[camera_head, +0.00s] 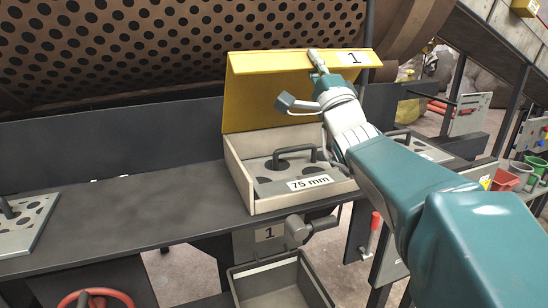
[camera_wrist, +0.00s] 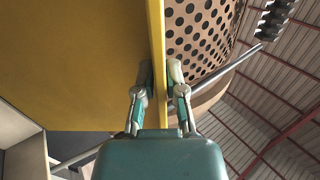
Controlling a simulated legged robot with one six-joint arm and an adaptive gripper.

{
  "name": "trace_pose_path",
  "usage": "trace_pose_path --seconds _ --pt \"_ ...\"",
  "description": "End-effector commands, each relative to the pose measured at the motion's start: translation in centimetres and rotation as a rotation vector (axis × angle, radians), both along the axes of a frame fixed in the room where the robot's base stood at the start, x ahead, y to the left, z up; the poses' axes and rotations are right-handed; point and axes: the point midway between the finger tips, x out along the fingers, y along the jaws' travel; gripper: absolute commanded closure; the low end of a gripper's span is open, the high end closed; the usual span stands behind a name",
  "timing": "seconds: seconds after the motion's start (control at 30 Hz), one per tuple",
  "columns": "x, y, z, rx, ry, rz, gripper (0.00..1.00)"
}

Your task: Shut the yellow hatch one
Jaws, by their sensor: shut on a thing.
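The yellow hatch (camera_head: 250,98), marked 1, stands raised at the back of an open pale box (camera_head: 241,178), with its top lip folded toward the front. My gripper (camera_head: 318,66) is at the upper right part of the hatch, by the label. In the wrist view the hatch (camera_wrist: 75,65) fills the left side, and my gripper (camera_wrist: 160,85) is shut on its edge, one finger on each side. My arm hides the right part of the hatch and the box's right side.
A plate with a black handle (camera_head: 295,160) and a 75 mm label lies in the box. A perforated drum (camera_head: 150,40) is behind. A grey bin (camera_head: 280,285) stands below, under a lever (camera_head: 298,228).

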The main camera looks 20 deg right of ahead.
Motion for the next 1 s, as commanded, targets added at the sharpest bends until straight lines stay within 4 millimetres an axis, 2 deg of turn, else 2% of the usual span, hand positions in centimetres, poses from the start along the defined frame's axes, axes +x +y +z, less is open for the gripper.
trace_pose_path --seconds 0.03,0.4,0.7,0.73,0.8,0.93,0.97,1.0 --pt "0.0 -0.1 -0.7 0.003 0.001 -0.001 1.0" --pt "-1.3 -0.1 -2.0 0.006 -0.077 -0.001 1.0" --pt "-1.6 -0.1 -2.1 0.005 -0.093 -0.002 1.0" --pt "-1.6 -0.1 -2.1 0.005 -0.093 -0.002 0.82" --pt "-1.6 -0.1 -2.0 0.005 -0.093 -0.002 0.55" --pt "-1.7 -0.1 -1.9 0.005 -0.097 -0.002 0.21" --pt "-1.7 -0.1 -1.9 0.005 -0.097 -0.002 0.14" --pt "-1.7 -0.1 -1.8 0.004 -0.098 -0.002 0.14"
